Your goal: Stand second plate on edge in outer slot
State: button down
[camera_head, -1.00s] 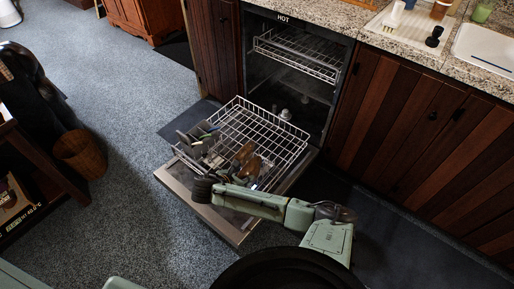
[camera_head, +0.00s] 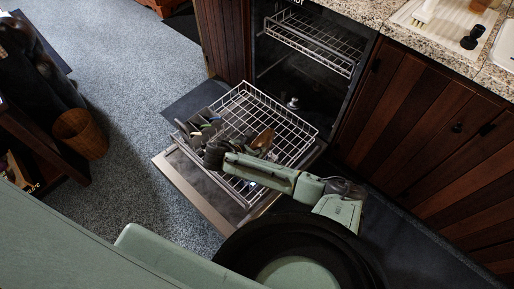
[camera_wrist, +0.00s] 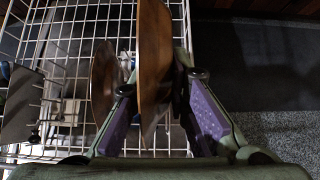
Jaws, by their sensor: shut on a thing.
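In the wrist view my gripper (camera_wrist: 161,84) has its purple fingers on either side of a brown plate (camera_wrist: 153,48) and is shut on it. The plate stands on edge, seen nearly edge-on, over the lower rack (camera_wrist: 68,28). Another darker brown plate (camera_wrist: 103,80) stands on edge just to its left, apart from it. In the head view the wire rack (camera_head: 245,92) is pulled out over the open dishwasher door (camera_head: 190,192). A brown plate (camera_head: 263,140) shows behind my arm; I cannot tell which one. Whether the held plate's lower edge touches the rack is unclear.
A grey cutlery basket (camera_head: 205,122) with utensils sits at the rack's left. The upper rack (camera_head: 312,40) is inside the dishwasher. Wooden cabinets (camera_head: 440,120) stand close on the right. The rack's far and right parts look empty.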

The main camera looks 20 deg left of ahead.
jog(key=shift+r, duration=0.1)
notch_tip(320, 180, down, 12)
jog(key=b, duration=0.7)
jog(key=shift+f, duration=0.55)
dwell(0.5)
jog(key=c, duration=1.4)
grip_release()
jog(key=shift+c, duration=0.2)
jog(key=shift+o, duration=0.5)
jog(key=shift+o, duration=1.1)
jog(key=v, duration=1.2)
